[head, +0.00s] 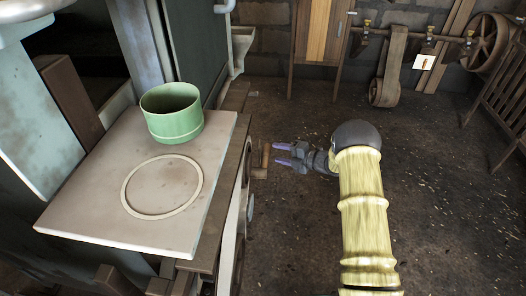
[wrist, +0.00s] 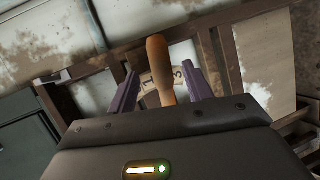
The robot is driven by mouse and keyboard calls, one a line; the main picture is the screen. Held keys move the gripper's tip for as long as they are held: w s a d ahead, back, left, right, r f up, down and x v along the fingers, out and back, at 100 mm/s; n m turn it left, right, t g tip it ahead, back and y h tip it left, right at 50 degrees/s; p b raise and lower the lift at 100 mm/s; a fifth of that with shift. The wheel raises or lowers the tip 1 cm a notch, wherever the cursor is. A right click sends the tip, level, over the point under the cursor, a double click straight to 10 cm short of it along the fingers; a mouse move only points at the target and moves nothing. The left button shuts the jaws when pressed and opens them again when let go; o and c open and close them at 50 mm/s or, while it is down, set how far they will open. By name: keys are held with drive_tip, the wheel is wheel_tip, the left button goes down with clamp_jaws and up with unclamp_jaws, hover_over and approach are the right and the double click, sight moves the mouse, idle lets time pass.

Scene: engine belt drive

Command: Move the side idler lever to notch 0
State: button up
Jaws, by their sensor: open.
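The side idler lever shows in the wrist view as an orange-brown wooden handle (wrist: 158,62). It stands between the two purple fingers of my gripper (wrist: 159,88), with room on both sides. In the head view the lever's brown handle (head: 266,156) sticks up at the machine's right side, and my gripper (head: 283,155) is just right of it, open and pointing left. A pale plate with dark marks (wrist: 177,75) lies behind the handle. The handle and fingers cover part of it, so I cannot tell which notch the lever is at.
A grey-white table top (head: 105,185) on the machine carries a green pot (head: 172,113) and a flat pale ring (head: 137,213). The dark floor (head: 300,235) right of the machine is open. A wheel and shaft (head: 490,43) stand at the back right.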

drive_tip(key=b+x, duration=0.1)
drive_tip(key=x, duration=0.7)
drive_tip(key=shift+c, duration=0.4)
drive_tip(key=shift+d, duration=0.1)
clamp_jaws()
